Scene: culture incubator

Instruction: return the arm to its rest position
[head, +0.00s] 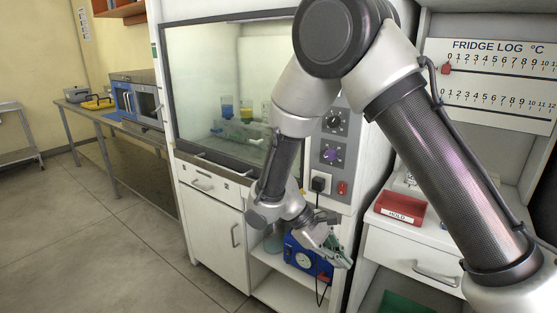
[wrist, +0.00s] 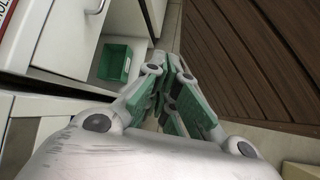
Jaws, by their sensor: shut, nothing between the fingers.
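My arm reaches across the right half of the head view, bent at the elbow, with its lower part hanging down in front of the fume cupboard. My gripper (head: 340,254) is at its end, low in front of the open shelf below the control panel. In the wrist view my gripper (wrist: 172,68) has its green-padded fingers together, with nothing between them. It points toward the floor gap beside a green bin (wrist: 115,62) and is apart from it.
A blue device with a dial (head: 305,258) sits on the shelf close behind my gripper. The fume cupboard (head: 215,85) holds beakers behind glass. A red HOLD tray (head: 400,209) lies on the right counter. A brown slatted surface (wrist: 255,60) is at right in the wrist view. Floor (head: 90,240) at left is clear.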

